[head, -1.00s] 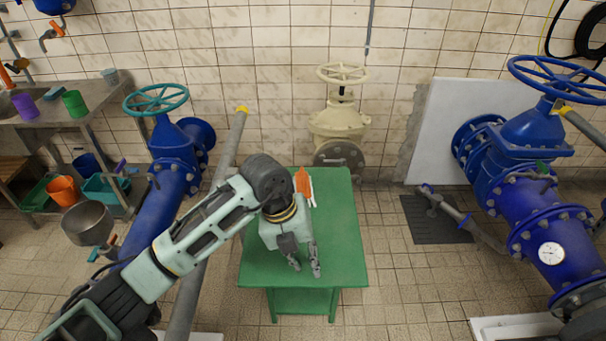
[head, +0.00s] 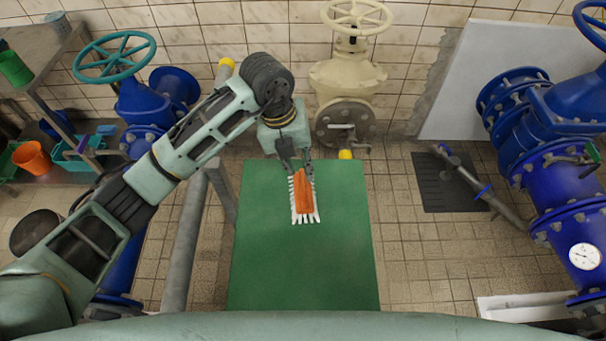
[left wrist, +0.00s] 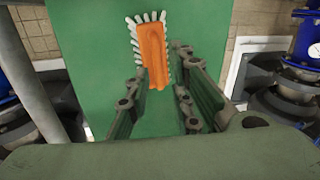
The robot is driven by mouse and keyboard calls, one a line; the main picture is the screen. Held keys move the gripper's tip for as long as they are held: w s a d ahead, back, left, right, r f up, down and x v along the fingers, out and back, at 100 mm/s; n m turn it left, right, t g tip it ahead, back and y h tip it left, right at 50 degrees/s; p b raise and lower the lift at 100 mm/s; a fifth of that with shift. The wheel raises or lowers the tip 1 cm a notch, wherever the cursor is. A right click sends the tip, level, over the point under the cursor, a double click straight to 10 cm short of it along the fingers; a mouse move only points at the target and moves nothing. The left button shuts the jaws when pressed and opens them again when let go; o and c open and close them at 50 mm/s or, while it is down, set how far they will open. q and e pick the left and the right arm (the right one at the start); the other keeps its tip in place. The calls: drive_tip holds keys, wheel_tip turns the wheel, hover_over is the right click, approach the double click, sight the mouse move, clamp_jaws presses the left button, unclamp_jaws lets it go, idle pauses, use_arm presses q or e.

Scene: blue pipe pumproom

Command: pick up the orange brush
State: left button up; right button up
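The orange brush (head: 304,190), with white bristles around its edge, lies on the green table (head: 300,265) toward its back half. My left gripper (head: 299,170) reaches in over the table's back edge and points toward the front, at the brush's far end. In the left wrist view the two fingers (left wrist: 165,105) are apart, and the near end of the brush (left wrist: 152,55) shows between or just beyond their tips. I cannot tell whether a finger touches it. My right gripper is not in view.
The front of the tabletop is clear. A cream valve (head: 345,80) stands behind the table. A grey pipe (head: 188,235) runs along its left side. Large blue pipework (head: 560,150) stands at the right. A metal bench (head: 45,55) is at the far left.

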sight(303, 180)
use_arm(q)
drive_tip(key=f, duration=0.1)
drive_tip(key=f+p, duration=0.1)
drive_tip(key=shift+s+d+f, duration=0.2)
drive_tip(key=shift+d+f, duration=0.1)
drive_tip(key=f, duration=0.2)
drive_tip(key=f+p, duration=0.1)
drive_tip(key=shift+d+f, duration=0.2)
drive_tip(key=shift+f, duration=0.15)
drive_tip(key=shift+w+d+f+p, duration=0.1)
drive_tip(key=shift+f+p, duration=0.2)
drive_tip(key=shift+f, duration=0.25)
clamp_jaws()
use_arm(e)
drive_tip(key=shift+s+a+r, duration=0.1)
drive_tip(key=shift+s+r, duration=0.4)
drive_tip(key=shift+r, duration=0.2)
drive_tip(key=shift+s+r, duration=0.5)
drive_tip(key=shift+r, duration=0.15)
